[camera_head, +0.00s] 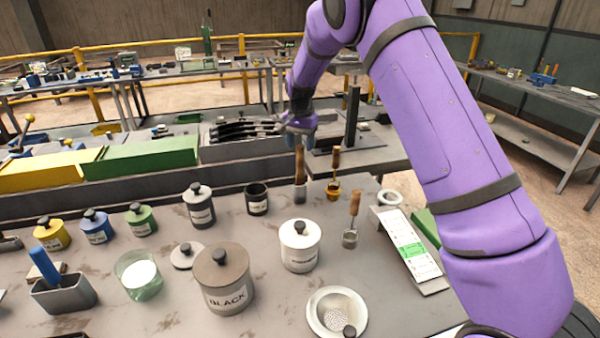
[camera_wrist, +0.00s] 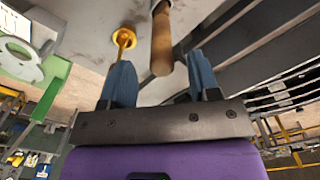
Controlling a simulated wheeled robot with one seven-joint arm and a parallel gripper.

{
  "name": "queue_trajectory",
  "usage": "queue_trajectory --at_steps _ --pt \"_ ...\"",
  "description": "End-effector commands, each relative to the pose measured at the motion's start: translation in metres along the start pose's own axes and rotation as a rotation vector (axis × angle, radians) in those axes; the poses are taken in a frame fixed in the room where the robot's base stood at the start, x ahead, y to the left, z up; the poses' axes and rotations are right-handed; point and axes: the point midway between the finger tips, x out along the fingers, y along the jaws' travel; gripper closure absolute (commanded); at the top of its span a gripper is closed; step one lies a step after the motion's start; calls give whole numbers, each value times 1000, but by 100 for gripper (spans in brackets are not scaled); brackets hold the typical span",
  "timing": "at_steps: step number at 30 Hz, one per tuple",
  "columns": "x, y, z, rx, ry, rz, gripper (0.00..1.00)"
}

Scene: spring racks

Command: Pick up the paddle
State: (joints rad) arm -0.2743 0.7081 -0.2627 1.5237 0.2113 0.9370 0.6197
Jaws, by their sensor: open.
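The paddle (camera_head: 300,165) has a brown wooden handle and a grey lower end, and stands upright at the back of the grey workbench. My gripper (camera_head: 299,124) is just above the top of its handle in the head view. In the wrist view my gripper (camera_wrist: 158,72) has two blue fingers apart, and the rounded handle end of the paddle (camera_wrist: 162,45) shows between them, nearer the right finger. No contact shows. The paddle's lower end lies beyond the wrist view's top edge.
A wooden-handled tool with a brass cup (camera_head: 333,190) stands close right of the paddle. A wooden-handled ladle (camera_head: 350,238) is nearer. A small black cup (camera_head: 257,200) stands left. Lidded jars, including a white one (camera_head: 300,258), stand in front. A dark post (camera_head: 352,118) rises behind.

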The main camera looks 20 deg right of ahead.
Motion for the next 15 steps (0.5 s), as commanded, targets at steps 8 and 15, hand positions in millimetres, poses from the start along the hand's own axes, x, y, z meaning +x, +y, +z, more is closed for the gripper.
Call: queue_trajectory --at_steps 8,15 --pt "32 -1 -3 1 -2 3 44" --pt "51 -2 -3 1 -1 1 44"
